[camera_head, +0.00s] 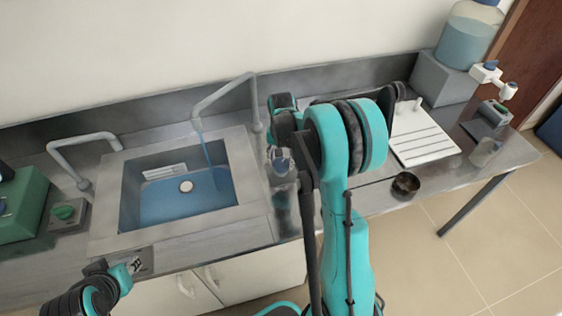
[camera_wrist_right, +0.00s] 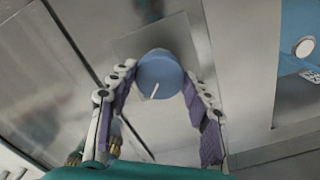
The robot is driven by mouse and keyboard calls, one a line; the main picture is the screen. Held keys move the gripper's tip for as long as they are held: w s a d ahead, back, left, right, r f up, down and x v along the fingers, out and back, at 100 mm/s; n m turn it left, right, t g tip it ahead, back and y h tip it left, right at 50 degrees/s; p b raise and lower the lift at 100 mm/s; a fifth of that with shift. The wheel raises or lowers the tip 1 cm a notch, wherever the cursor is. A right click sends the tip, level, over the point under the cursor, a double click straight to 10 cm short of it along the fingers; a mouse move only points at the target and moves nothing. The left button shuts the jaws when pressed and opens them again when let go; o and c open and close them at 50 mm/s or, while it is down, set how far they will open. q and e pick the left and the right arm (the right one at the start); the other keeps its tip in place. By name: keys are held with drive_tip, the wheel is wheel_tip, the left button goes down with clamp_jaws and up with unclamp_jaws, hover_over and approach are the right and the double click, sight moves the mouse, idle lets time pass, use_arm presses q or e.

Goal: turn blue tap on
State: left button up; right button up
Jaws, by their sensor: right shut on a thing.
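The blue tap knob (camera_wrist_right: 160,75) is round with a white line on its face and sits on a flat metal plate in the right wrist view. My right gripper (camera_head: 281,160) reaches down to the right of the sink, and its two fingers close around the knob's sides. In the head view the gripper mostly hides the knob. The right-hand faucet (camera_head: 224,91) bends over the sink (camera_head: 178,222), and a blue stream of water (camera_head: 205,146) falls from it into the basin. My left gripper (camera_head: 131,266) is low at the front left, too small to read its fingers.
To the right are a white ribbed board (camera_head: 424,137), a small dark bowl (camera_head: 405,184) and a large water jug (camera_head: 466,38).

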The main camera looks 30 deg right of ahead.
drive_tip(key=n, duration=0.4)
drive_tip(key=shift+n, duration=0.3)
drive_tip(key=n, duration=0.3)
drive_tip(key=shift+n, duration=0.3)
drive_tip(key=n, duration=0.4)
drive_tip(key=shift+d, duration=0.1)
drive_tip(key=shift+n, duration=1.8)
drive_tip(key=o, duration=1.2)
drive_tip(key=shift+c, duration=0.2)
